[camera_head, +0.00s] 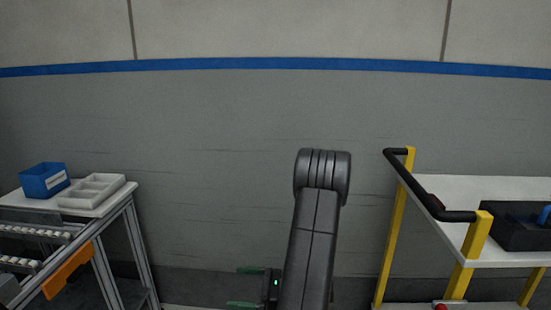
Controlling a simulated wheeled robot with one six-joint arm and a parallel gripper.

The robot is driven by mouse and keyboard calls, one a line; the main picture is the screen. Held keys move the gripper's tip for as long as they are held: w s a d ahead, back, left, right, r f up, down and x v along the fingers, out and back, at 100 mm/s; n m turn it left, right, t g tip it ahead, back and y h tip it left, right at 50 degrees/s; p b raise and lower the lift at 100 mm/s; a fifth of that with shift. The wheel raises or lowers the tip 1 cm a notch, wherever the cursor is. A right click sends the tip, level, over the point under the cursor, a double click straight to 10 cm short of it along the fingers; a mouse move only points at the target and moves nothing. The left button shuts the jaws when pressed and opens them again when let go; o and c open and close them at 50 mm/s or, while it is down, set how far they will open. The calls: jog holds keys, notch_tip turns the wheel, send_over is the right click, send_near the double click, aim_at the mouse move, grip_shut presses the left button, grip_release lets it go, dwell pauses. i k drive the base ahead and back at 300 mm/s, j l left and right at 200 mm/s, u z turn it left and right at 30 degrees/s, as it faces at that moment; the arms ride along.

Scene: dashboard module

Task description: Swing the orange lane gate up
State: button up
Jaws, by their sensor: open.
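The orange lane gate (68,269) is at the lower left, on the front of a metal flow rack (128,225). It shows as a flat orange bar that slants from lower left to upper right. Its hinge cannot be made out. My gripper (240,287) is at the bottom middle, with two green fingers spread apart, pointing left. Nothing shows between them. It is well to the right of the gate and not touching it. Part of my gripper is cut off by the bottom edge and hidden by my dark arm.
A blue bin (44,181) and a grey divided tray (92,190) stand on the rack's top. A cart with yellow posts (392,240) and a black handle (425,190) stands at right, carrying a black box (510,232). Open room lies between rack and cart.

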aim_at(71, 270)
jog(key=u, duration=2.55)
jog(key=k+j, duration=0.1)
jog(key=i+l, duration=0.1)
jog(key=z, duration=0.3)
jog(key=l, duration=0.15)
